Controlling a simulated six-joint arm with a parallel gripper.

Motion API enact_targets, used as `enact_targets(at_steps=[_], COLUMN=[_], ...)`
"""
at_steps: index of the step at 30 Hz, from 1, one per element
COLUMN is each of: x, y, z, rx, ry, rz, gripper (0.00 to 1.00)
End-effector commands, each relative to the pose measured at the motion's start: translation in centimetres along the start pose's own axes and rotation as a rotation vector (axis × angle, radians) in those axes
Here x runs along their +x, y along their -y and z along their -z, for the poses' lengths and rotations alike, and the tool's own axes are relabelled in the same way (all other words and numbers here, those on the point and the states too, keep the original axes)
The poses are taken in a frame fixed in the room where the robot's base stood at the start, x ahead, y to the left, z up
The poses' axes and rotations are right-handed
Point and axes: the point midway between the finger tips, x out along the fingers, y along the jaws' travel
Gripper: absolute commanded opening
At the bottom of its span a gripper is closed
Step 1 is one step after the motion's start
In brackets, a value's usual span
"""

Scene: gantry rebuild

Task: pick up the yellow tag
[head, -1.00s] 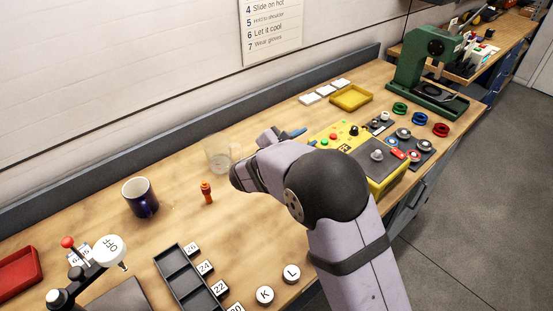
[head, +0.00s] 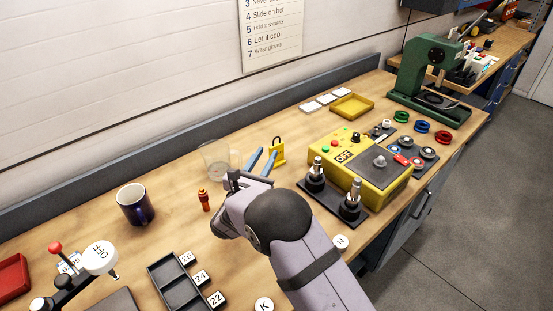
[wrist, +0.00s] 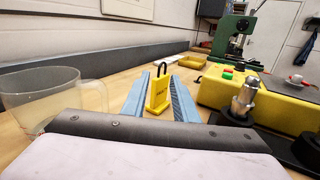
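The yellow tag (head: 279,152) has a black loop on top and dark lettering, and stands upright on the wooden bench. My gripper (head: 268,151) is open, with two long blue fingers reaching toward it. In the head view the tag shows beside the tip of the right finger. In the wrist view the tag (wrist: 159,96) appears between the two spread fingers of my gripper (wrist: 160,80), with a gap on each side. Neither finger visibly presses on it. How far the fingers reach past the tag is hard to tell.
A clear mug (head: 216,158) stands just left of my gripper, with an orange peg (head: 204,200) nearby. A yellow control box (head: 345,185) and dark posts with metal tops (head: 316,172) stand close on the right. A yellow tray (head: 351,105) lies farther back.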

Motion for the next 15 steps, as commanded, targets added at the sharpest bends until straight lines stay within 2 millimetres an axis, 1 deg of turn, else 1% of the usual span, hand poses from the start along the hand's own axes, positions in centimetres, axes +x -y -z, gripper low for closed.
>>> enact_targets(at_steps=[8,10,15], x=[3.0,3.8,4.9], y=[-0.1,-0.1,-0.1], z=[-0.7,-0.5,-0.4], rx=[0.001,0.002,0.001], ry=[0.0,0.0,-0.001], rz=[0.003,0.003,0.001], gripper=[0.27,0.27,0.27])
